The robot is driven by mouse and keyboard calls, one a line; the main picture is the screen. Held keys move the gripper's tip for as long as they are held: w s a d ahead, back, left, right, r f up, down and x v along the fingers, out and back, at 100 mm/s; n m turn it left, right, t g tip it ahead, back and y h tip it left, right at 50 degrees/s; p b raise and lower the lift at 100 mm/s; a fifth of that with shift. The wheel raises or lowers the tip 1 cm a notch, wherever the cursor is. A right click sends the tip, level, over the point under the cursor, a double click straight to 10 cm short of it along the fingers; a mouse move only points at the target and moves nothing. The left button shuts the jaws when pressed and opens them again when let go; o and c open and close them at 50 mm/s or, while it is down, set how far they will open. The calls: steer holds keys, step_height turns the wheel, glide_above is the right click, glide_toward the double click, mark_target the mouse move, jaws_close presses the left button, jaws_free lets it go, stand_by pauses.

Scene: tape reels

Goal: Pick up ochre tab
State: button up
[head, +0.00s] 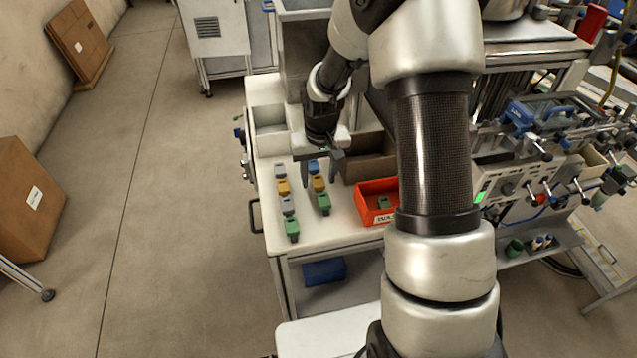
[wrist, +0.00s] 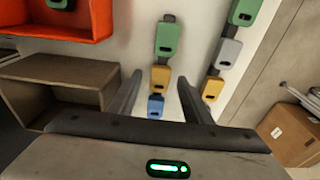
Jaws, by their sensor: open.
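Two ochre tabs are in view, one in each of two rows on the white table. In the head view, one ochre tab (head: 318,183) is in the right row, between a blue tab (head: 313,166) and a green tab (head: 323,202). The other ochre tab (head: 283,187) is in the left row between grey tabs. My gripper (head: 319,182) is open and points down over the right row. In the wrist view, that row's ochre tab (wrist: 160,77) appears between my fingertips (wrist: 159,80), not gripped. The other ochre tab (wrist: 212,88) lies outside the fingers.
An orange-red bin (head: 372,217) with a green tab (head: 384,202) inside stands to the right. A brown open box (head: 370,168) stands close beside my gripper. White compartments (head: 268,143) are at the back left. The table's left edge drops to open floor.

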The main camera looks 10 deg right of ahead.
steer(key=shift+c, duration=0.2)
steer(key=c, duration=1.1)
steer(key=shift+o, duration=0.2)
steer(key=shift+r, duration=0.1)
